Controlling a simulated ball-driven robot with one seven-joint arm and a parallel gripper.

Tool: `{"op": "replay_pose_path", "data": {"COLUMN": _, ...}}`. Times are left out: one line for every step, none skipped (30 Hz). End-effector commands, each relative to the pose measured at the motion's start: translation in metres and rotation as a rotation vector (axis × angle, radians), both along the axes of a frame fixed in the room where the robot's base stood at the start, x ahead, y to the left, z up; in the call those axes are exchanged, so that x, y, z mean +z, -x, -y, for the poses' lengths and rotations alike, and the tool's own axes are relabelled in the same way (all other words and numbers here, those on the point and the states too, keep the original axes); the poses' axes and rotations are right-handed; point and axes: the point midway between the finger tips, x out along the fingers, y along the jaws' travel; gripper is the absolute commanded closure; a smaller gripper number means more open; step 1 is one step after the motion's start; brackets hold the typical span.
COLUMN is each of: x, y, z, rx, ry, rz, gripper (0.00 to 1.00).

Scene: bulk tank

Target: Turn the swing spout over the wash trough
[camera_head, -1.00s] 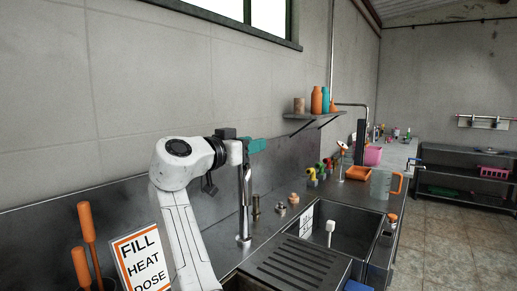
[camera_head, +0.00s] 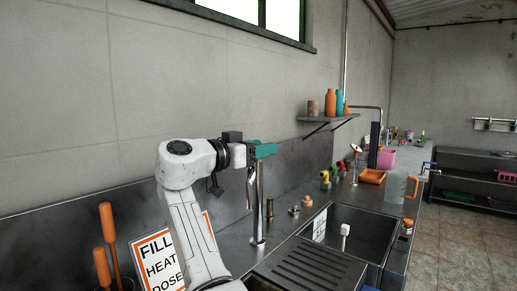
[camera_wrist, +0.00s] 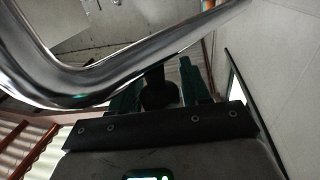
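The swing spout (camera_head: 256,205) is a chrome upright pipe behind the wash trough (camera_head: 374,232), left of the basin. Its top is hidden by my gripper (camera_head: 263,150), whose teal fingers are at the pipe's top. In the wrist view, the bent chrome pipe (camera_wrist: 150,75) crosses close in front of my gripper (camera_wrist: 160,85). Its two teal fingers stand apart, with a dark rounded piece (camera_wrist: 160,95) between them. I cannot tell whether the fingers press on it. The spout's outlet direction is not clear in the head view.
A ribbed drainer (camera_head: 308,268) lies left of the basin. Behind it are small brass fittings (camera_head: 294,211) and coloured taps (camera_head: 330,175). A clear jug (camera_head: 394,188) and orange tray (camera_head: 372,176) stand beyond. A sign (camera_head: 158,262) and orange handles (camera_head: 107,226) are near my arm.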

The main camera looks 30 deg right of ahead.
Motion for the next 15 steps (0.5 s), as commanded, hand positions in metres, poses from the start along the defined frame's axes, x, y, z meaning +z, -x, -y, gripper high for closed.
{"op": "replay_pose_path", "data": {"x": 0.0, "y": 0.0, "z": 0.0, "rx": 0.0, "ry": 0.0, "rz": 0.0, "gripper": 0.48}}
{"op": "replay_pose_path", "data": {"x": 0.0, "y": 0.0, "z": 0.0, "rx": 0.0, "ry": 0.001, "rz": 0.0, "gripper": 0.45}}
{"op": "replay_pose_path", "data": {"x": 0.0, "y": 0.0, "z": 0.0, "rx": 0.0, "ry": 0.001, "rz": 0.0, "gripper": 0.42}}
{"op": "replay_pose_path", "data": {"x": 0.0, "y": 0.0, "z": 0.0, "rx": 0.0, "ry": 0.001, "rz": 0.0, "gripper": 0.4}}
{"op": "replay_pose_path", "data": {"x": 0.0, "y": 0.0, "z": 0.0, "rx": 0.0, "ry": 0.001, "rz": 0.0, "gripper": 0.4}}
{"op": "replay_pose_path", "data": {"x": 0.0, "y": 0.0, "z": 0.0, "rx": 0.0, "ry": 0.001, "rz": 0.0, "gripper": 0.4}}
{"op": "replay_pose_path", "data": {"x": 0.0, "y": 0.0, "z": 0.0, "rx": 0.0, "ry": 0.001, "rz": 0.0, "gripper": 0.4}}
{"op": "replay_pose_path", "data": {"x": 0.0, "y": 0.0, "z": -0.001, "rx": 0.0, "ry": 0.001, "rz": 0.0, "gripper": 0.4}}
{"op": "replay_pose_path", "data": {"x": 0.0, "y": 0.0, "z": -0.001, "rx": 0.0, "ry": 0.001, "rz": 0.0, "gripper": 0.4}}
{"op": "replay_pose_path", "data": {"x": 0.0, "y": 0.0, "z": -0.001, "rx": 0.001, "ry": 0.001, "rz": 0.0, "gripper": 0.4}}
{"op": "replay_pose_path", "data": {"x": 0.0, "y": 0.0, "z": -0.001, "rx": 0.001, "ry": 0.002, "rz": 0.0, "gripper": 0.4}}
{"op": "replay_pose_path", "data": {"x": 0.0, "y": 0.0, "z": -0.003, "rx": 0.001, "ry": 0.002, "rz": 0.0, "gripper": 0.4}}
{"op": "replay_pose_path", "data": {"x": 0.0, "y": 0.0, "z": -0.005, "rx": 0.002, "ry": 0.002, "rz": -0.001, "gripper": 0.4}}
{"op": "replay_pose_path", "data": {"x": 0.0, "y": 0.001, "z": -0.008, "rx": 0.003, "ry": 0.003, "rz": 0.0, "gripper": 0.4}}
{"op": "replay_pose_path", "data": {"x": 0.0, "y": 0.001, "z": -0.012, "rx": 0.003, "ry": 0.003, "rz": 0.0, "gripper": 0.4}}
